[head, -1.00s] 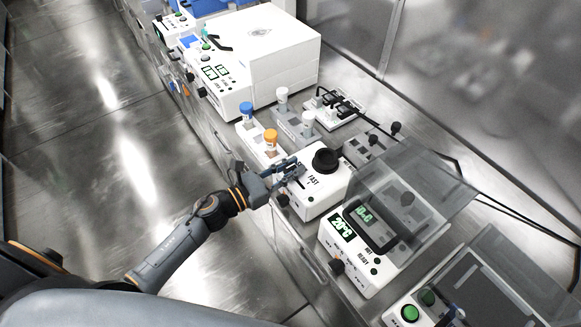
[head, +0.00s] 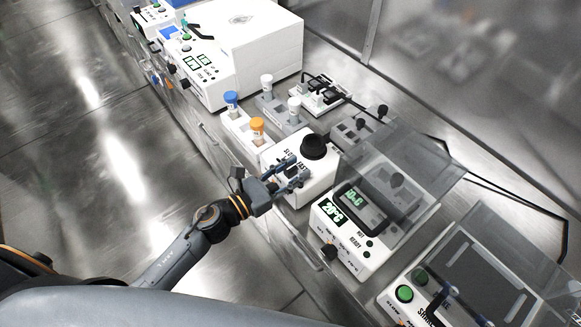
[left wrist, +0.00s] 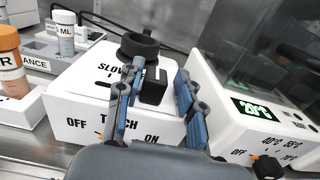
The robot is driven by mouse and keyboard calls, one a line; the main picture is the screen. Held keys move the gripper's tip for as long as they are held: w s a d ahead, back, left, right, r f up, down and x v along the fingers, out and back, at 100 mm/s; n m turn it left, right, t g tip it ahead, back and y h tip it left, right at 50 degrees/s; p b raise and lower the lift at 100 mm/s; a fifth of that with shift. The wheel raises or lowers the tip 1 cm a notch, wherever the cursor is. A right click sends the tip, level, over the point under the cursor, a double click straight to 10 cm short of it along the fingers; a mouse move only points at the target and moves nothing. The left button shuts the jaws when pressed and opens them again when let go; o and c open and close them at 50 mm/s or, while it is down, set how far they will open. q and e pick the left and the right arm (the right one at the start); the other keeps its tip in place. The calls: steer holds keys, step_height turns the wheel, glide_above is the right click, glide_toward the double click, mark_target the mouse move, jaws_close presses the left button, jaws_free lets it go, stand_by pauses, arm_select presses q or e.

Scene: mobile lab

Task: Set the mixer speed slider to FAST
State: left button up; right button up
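The mixer is a white box with a black round cup on top (head: 314,146); its body also shows in the left wrist view (left wrist: 75,100). SLOW is readable at the left of its slider slot; the FAST end is hidden by my fingers in the wrist view. The black slider knob (left wrist: 153,88) stands at the right of the visible slot, toward the FAST side. My left gripper (head: 294,176) is at the mixer's front. Its two blue-grey fingers (left wrist: 157,95) are apart on either side of the knob; contact is unclear.
A heater with a 20°C display (head: 333,210) and clear cover stands close right of the mixer. A rack with blue- and orange-capped tubes (head: 238,124) stands at its left. A shaker (head: 425,300) is at lower right. A TOUCH switch is on the mixer's front.

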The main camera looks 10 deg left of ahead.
arm_select(q)
steer(key=shift+a, duration=0.15)
steer(key=shift+s+a+f, duration=0.1)
steer(key=shift+s+a, duration=0.1)
steer(key=shift+s, duration=0.1)
steer(key=v, duration=1.1)
steer(key=s+a+f+n+g+y, duration=0.1)
steer(key=a+f+n+y, duration=0.3)
steer(key=f+n, duration=0.75)
steer(key=s+a+f+n+g+y, duration=0.15)
steer(key=a+f+n+y, duration=0.25)
steer(key=f+n, duration=0.75)
steer(key=s+f+n+g+y, duration=0.25)
steer(key=s+f+n, duration=0.35)
steer(key=f, duration=0.7)
steer(key=s+d+f+n+g, duration=0.1)
steer(key=s+f+n+g, duration=0.3)
steer(key=s, duration=0.7)
steer(key=s+d+f+n+g, duration=0.1)
steer(key=s+f+n+g, duration=0.3)
steer(key=s+f+n, duration=0.4)
steer(key=s, duration=0.3)
steer(key=shift+s, duration=0.2)
